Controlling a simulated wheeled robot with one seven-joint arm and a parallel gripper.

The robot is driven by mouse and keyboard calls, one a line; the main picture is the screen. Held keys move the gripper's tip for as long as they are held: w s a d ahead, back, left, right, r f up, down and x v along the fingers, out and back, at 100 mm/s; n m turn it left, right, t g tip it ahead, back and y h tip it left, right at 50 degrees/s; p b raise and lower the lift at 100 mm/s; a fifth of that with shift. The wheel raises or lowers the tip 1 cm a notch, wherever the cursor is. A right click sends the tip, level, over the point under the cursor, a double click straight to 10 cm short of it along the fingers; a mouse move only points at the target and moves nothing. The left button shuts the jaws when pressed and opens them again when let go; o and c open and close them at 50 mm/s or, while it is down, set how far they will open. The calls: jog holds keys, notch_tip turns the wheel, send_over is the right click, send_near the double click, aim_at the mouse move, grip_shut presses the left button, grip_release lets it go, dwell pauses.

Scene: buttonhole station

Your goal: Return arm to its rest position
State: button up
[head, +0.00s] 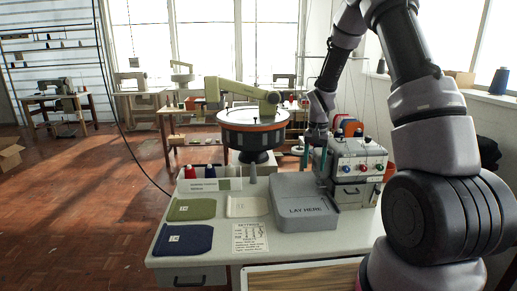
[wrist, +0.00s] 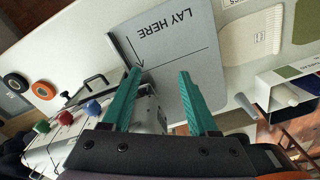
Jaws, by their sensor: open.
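My gripper (head: 314,163) is raised above the back of the workstation table, beside the control box. In the wrist view, its two teal fingers (wrist: 160,72) stand apart with nothing between them. The grey block marked "LAY HERE" (head: 304,210) lies below and in front of the gripper. Its lettered top (wrist: 175,30) shows bare behind the fingers in the wrist view. My arm comes down from the top and crosses the right side of the head view.
The table (head: 215,255) holds a green piece (head: 192,209), a blue piece (head: 184,239), a cream piece (head: 249,206) and a printed card (head: 250,237). A control box (head: 358,168) with coloured knobs stands right of the gripper. A round-based machine (head: 252,125) stands behind the table.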

jog(key=s+r+t, duration=0.1)
jog(key=s+r, duration=0.3)
jog(key=r, duration=0.3)
jog(key=s+a+r+t, duration=0.1)
jog(key=s+r, duration=0.2)
jog(key=r, duration=0.5)
jog(key=s+r+t, duration=0.1)
jog(key=s+r, duration=0.3)
jog(key=r, duration=0.3)
jog(key=s+a+r+t+y, duration=0.1)
jog(key=s+r, duration=0.3)
jog(key=s, duration=0.4)
jog(key=s+a+r+n+t+y, duration=0.1)
jog(key=s+r+t, duration=0.2)
jog(key=s, duration=0.6)
jog(key=shift+r, duration=0.95)
jog(key=shift+d, duration=0.1)
